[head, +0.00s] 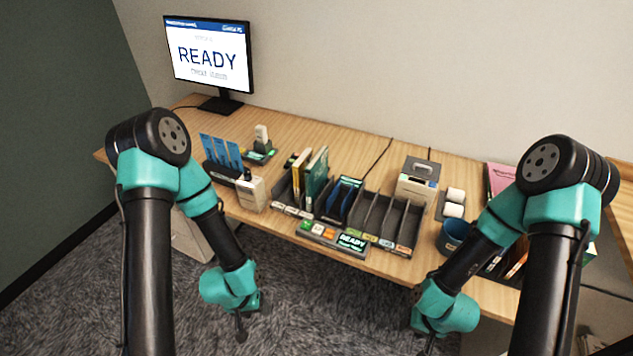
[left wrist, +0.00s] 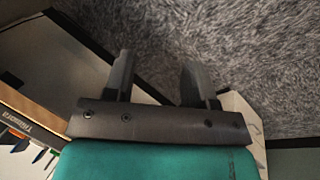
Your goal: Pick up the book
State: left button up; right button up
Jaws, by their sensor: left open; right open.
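Several upright books stand in the left slots of the dark roller sorter (head: 405,222), among them a cream-yellow book (head: 300,172) and a green book (head: 317,180). I cannot tell which one is the book of the task. My left gripper (head: 246,322) hangs in front of the desk, over the carpet, apart from the books. My right gripper (head: 428,343) is low in front of the desk at the right. It is open, with its fingertips small and partly cut off.
A monitor (head: 211,55) reading READY stands at the back left. Blue folders (head: 220,153), a white box (head: 250,193), a grey box printer (head: 417,182) and a blue cup (head: 454,235) stand on the desk. More upright items (head: 515,265) are at the right, partly behind my right arm.

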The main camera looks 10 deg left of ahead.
pick_arm(q)
jog(key=w+d+r+m, duration=0.25)
jog(key=w+r, duration=0.25)
jog(key=w, duration=0.6)
jog(key=m+t+y, duration=0.2)
jog(key=m+t, duration=0.1)
jog(key=t, duration=0.1)
send_near(318, 158)
jog(key=w+d+v, duration=0.1)
jog(key=v, duration=0.4)
jog(key=shift+s+a+r+g, duration=0.15)
jog(key=shift+a+r+g, duration=0.05)
jog(key=shift+r+g, duration=0.1)
jog(key=shift+f, duration=0.15)
jog(key=x, duration=1.2)
jog(key=shift+a+f, duration=0.1)
jog(key=shift+a, duration=0.15)
